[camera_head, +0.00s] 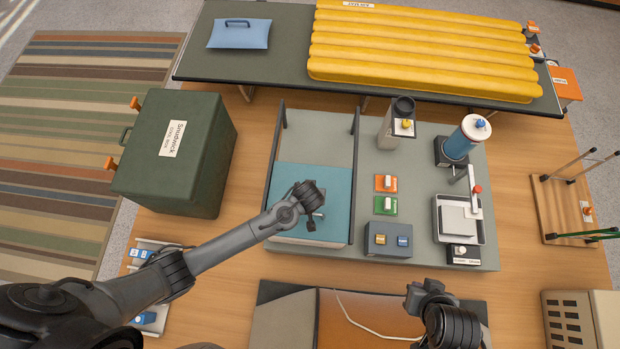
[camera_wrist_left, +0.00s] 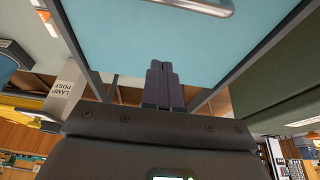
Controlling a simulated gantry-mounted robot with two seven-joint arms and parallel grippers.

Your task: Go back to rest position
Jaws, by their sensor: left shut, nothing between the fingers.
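My left arm comes in from the left in the head view, with its gripper (camera_head: 311,222) over the near part of a teal panel (camera_head: 310,180) between two dark rails. In the left wrist view the fingers (camera_wrist_left: 162,85) are together with nothing between them, and the teal panel (camera_wrist_left: 150,40) with a metal handle (camera_wrist_left: 195,6) is beyond them. My right gripper (camera_head: 428,290) is at the bottom, over the near edge of the bench. Its fingers are too small and dark to tell whether they are open or shut.
A green cool box (camera_head: 200,180) stands left of the panel. A grey board (camera_head: 400,160) carries orange and green switches, a blue cylinder (camera_head: 463,140) and a press-like device (camera_head: 460,220). An orange-brown panel (camera_head: 365,320) lies at the front. A yellow air mat (camera_head: 420,50) lies behind.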

